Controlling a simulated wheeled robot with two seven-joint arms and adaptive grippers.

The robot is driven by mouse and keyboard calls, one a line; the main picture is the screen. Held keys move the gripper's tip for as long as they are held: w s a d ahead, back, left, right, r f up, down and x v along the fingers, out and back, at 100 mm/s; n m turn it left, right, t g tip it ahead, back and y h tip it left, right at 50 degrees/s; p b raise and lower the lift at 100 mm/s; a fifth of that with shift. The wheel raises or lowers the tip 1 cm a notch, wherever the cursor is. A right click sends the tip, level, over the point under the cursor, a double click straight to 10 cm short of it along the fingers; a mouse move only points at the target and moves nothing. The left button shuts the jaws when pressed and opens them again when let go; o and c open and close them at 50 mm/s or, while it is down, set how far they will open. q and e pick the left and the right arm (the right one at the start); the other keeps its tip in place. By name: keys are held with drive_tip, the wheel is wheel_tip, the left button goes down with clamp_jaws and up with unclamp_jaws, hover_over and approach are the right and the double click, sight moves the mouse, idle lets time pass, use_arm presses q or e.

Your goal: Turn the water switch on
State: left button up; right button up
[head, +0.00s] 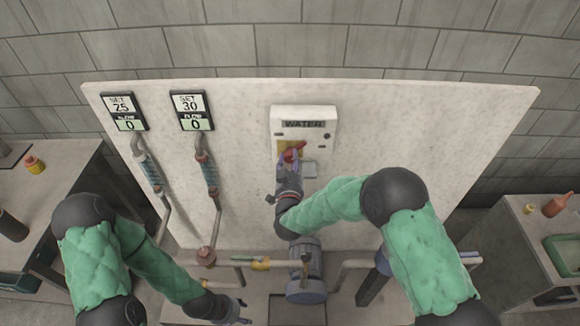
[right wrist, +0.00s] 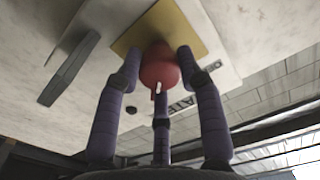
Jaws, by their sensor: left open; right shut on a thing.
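The water switch is a red knob (head: 293,151) on a yellow plate (head: 284,148), set in a white box (head: 320,118) labelled WATER on the upright panel. My right gripper (head: 289,158) is at the knob, with its purple fingers shut on it. In the right wrist view the fingers sit around the red knob (right wrist: 160,68) in front of the yellow plate (right wrist: 178,25). A small white mark shows on the knob. My left gripper (head: 238,313) is low at the bottom of the head view, away from the switch, and partly hidden.
Two displays reading SET 25 (head: 124,111) and SET 30 (head: 191,110), both showing 0, hang on the panel's left. Pipes run below them. A pump (head: 305,272) stands under the box. Side tables (head: 60,170) hold bottles. The panel's right part is bare.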

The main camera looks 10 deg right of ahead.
drive_tip(key=m+b, duration=0.5)
drive_tip(key=shift+w+r+m, duration=0.1)
drive_tip(key=shift+m, duration=0.2)
drive_tip(key=m+b, duration=0.2)
drive_tip(key=shift+d+r+m+b, duration=0.1)
drive_tip(key=shift+m+b, duration=0.25)
drive_tip(key=shift+m, duration=0.35)
drive_tip(key=shift+r, duration=0.1)
drive_tip(key=o, duration=1.1)
drive_tip(key=shift+o, duration=0.2)
drive_tip(key=shift+f, duration=0.2)
